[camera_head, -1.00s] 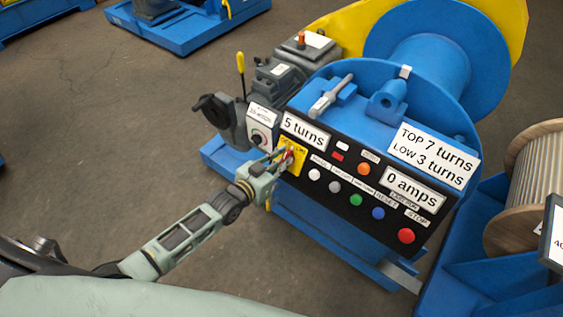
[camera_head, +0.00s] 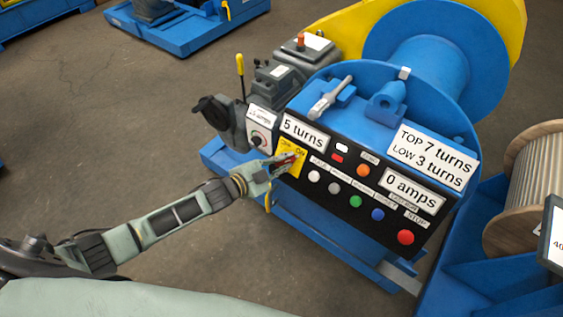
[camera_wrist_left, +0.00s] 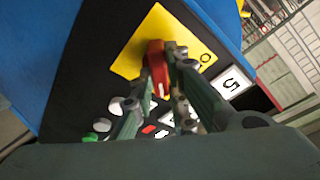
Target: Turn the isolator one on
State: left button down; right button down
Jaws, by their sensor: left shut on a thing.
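The isolator is a red handle on a yellow plate (camera_head: 293,157) at the left end of the black control panel. In the left wrist view the red handle (camera_wrist_left: 157,66) stands out from the yellow plate (camera_wrist_left: 150,28). My left gripper (camera_head: 287,162) is at the plate. In the left wrist view its two fingers (camera_wrist_left: 158,85) are on either side of the red handle, shut on it. The fingers hide part of the handle in the head view, so its exact angle is hard to tell there. My right gripper is not in view.
The panel (camera_head: 330,208) carries several coloured buttons, including a red stop button (camera_head: 405,236) at lower right. A small knob (camera_head: 257,141) is left of the plate. A blue drum (camera_head: 430,60) stands behind. The floor in front of the arm is clear.

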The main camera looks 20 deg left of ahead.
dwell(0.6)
pick_arm(q)
jog(key=c, duration=1.7)
grip_release()
jog(key=shift+s, duration=0.1)
jog(key=v, duration=1.2)
jog(key=shift+a, duration=0.1)
